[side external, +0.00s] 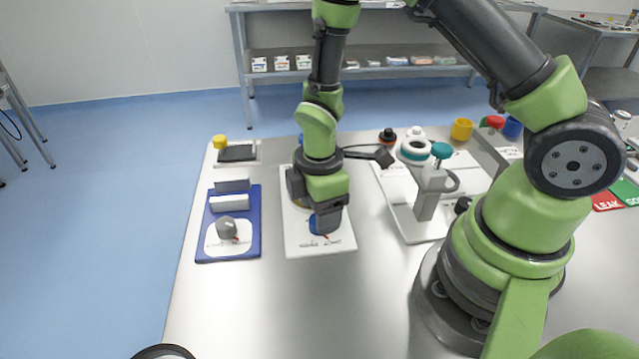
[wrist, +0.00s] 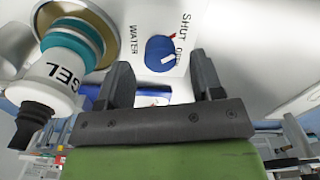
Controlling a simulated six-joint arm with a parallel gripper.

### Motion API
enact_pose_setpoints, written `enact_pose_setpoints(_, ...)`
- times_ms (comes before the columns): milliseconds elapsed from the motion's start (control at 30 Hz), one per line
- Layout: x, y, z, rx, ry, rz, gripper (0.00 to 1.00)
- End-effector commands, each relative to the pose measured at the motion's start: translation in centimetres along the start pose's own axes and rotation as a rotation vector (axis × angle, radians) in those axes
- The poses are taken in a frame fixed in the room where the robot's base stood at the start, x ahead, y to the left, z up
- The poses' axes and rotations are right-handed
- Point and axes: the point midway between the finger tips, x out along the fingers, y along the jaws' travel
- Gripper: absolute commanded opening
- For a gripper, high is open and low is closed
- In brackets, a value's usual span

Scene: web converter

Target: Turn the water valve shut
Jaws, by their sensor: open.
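In the side view the knob (side external: 315,224) is partly hidden by my gripper (side external: 328,218), which points down over the white panel (side external: 305,246). My gripper is open and its fingers in the wrist view (wrist: 160,66) stand apart with nothing between them. Contact with the knob cannot be told.
A white and teal GEL container (wrist: 55,75) with a black tip is close on the left in the wrist view, beside a gold disc (wrist: 98,18). A blue board (side external: 250,240) with a grey knob stands left. A grey stand (side external: 428,195) with a teal top stands right. The front table is clear.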

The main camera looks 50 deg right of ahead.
Motion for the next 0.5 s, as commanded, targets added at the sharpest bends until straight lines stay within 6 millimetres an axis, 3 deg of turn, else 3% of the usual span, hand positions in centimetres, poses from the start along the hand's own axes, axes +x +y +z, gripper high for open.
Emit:
enact_pose_setpoints(300,-5.7,0.1,0.0,-0.002,0.004,0.006,0.60)
enact_pose_setpoints(500,-7.8,0.0,0.0,-0.002,0.001,0.002,0.60)
